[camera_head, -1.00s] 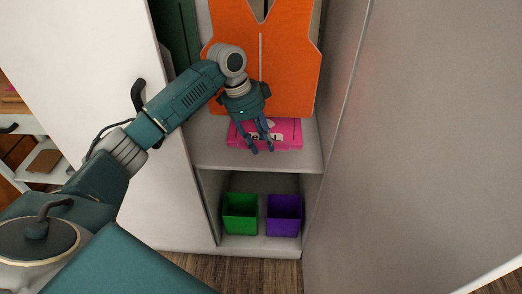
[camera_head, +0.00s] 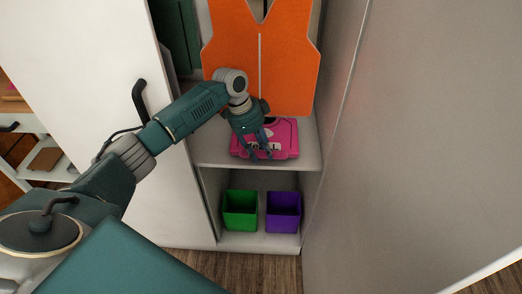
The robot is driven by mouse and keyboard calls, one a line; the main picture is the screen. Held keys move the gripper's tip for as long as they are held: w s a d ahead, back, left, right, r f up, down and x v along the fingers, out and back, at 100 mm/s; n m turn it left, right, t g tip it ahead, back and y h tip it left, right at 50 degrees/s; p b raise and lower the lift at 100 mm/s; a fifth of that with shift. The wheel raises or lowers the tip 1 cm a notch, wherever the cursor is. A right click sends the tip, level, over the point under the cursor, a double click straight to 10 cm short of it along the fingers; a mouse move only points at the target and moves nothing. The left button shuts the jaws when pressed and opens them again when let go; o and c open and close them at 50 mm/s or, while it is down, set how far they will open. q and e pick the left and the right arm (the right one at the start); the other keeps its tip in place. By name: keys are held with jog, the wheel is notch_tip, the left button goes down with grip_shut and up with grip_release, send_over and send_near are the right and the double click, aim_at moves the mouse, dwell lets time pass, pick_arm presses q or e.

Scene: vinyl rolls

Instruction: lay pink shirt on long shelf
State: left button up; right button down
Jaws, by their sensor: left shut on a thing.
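The pink shirt (camera_head: 284,136) is a folded pink bundle with dark and white print. It lies on the long shelf (camera_head: 213,150) inside the open wardrobe, below a hanging orange vest. My left gripper (camera_head: 262,153) reaches in from the left with its fingers pointing down at the shirt's front left part. Its fingers are closed on the shirt and cover part of the print. My right gripper is not in view.
An orange vest (camera_head: 285,70) hangs just behind and above the gripper. Dark green clothing (camera_head: 178,35) hangs at the left. A green bin (camera_head: 240,212) and a purple bin (camera_head: 284,213) stand in the lower compartment. White doors flank the opening.

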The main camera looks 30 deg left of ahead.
pick_arm(q)
jog(key=o, duration=1.2)
jog(key=shift+f, duration=0.1)
jog(key=shift+o, duration=0.2)
jog(key=v, duration=1.2)
jog(key=shift+b, duration=0.4)
